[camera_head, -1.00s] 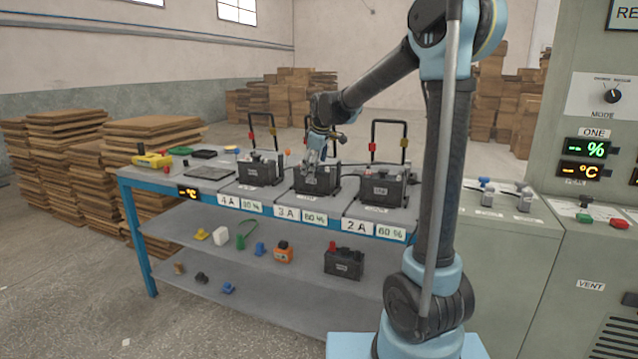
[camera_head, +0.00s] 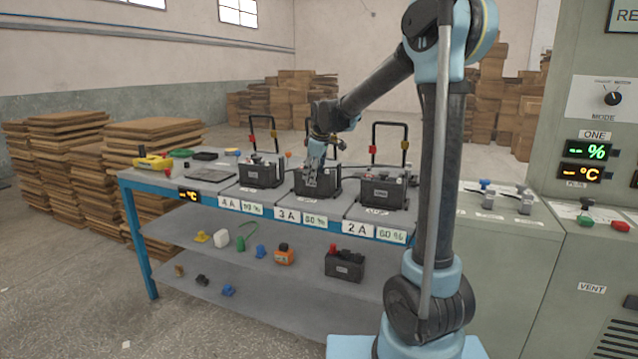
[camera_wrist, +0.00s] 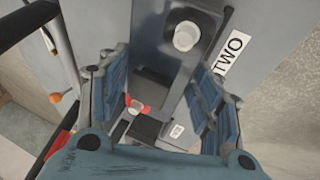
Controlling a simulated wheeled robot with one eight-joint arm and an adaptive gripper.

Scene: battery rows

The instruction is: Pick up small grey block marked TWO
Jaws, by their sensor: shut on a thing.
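My gripper (camera_head: 313,172) is down at the middle of three dark grey blocks on the bench. This middle block (camera_head: 329,184) stands on a grey plate, and my fingers cover part of it. In the wrist view my blue-padded fingers (camera_wrist: 160,112) are on both sides of a dark grey part (camera_wrist: 150,128) with a small white label. They are shut on it. A white tag reading TWO (camera_wrist: 230,58) lies on the grey surface beside the right finger. Whether the held block itself bears that mark, I cannot tell.
Similar blocks stand left (camera_head: 262,171) and right (camera_head: 384,189), with upright black handles behind. A yellow tool (camera_head: 153,162) lies at the bench's left end. The lower shelf (camera_head: 190,228) holds small parts and another dark block (camera_head: 345,264). A control cabinet (camera_head: 590,290) stands right.

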